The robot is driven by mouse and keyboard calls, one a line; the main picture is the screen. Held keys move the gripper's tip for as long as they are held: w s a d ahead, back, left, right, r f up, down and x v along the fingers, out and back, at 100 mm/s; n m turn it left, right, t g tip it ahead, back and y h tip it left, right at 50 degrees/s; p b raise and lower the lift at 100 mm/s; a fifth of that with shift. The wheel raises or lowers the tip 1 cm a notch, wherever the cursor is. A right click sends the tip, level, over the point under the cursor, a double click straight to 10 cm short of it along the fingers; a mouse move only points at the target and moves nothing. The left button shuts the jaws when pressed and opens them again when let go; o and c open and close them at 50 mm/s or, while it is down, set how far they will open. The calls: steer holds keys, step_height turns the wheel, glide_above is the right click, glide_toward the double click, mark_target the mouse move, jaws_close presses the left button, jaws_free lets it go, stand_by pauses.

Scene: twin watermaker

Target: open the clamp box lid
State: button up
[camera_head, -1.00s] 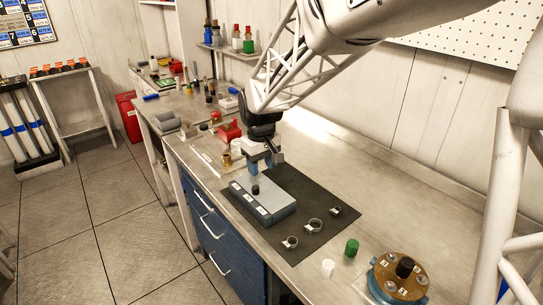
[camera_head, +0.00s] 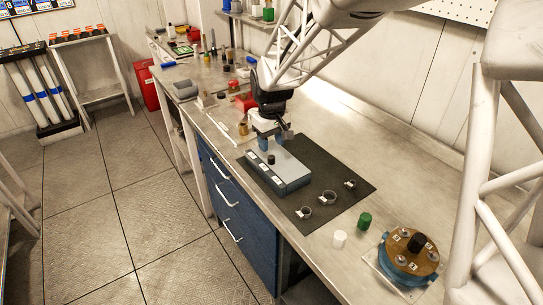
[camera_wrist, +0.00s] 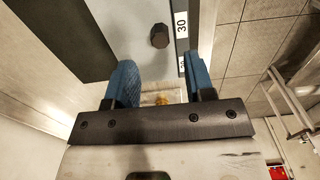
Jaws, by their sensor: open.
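The clamp box (camera_head: 292,181) is a low blue-grey case with a light grey lid and white number labels along one side. It lies on the dark mat, and its lid is shut. A black knob (camera_head: 271,159) stands up from the lid; it also shows in the wrist view (camera_wrist: 160,37), ahead of my fingertips and between their lines. My gripper (camera_head: 275,139) is above the far end of the box, beyond the knob. In the wrist view my gripper (camera_wrist: 161,72) has its two blue fingers wide apart with nothing between them. The fingers do not touch the knob.
Three ring clamps (camera_head: 329,197) lie on the dark mat (camera_head: 325,176) right of the box. A white cap (camera_head: 340,238), a green cap (camera_head: 365,220) and a round brown-topped device (camera_head: 410,252) stand nearer. A red object (camera_head: 246,102) and small bottles crowd the bench behind my gripper.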

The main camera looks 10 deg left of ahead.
mark_target(272, 157)
steer(key=shift+f, duration=2.8)
steer(key=shift+c, duration=0.5)
jaws_close()
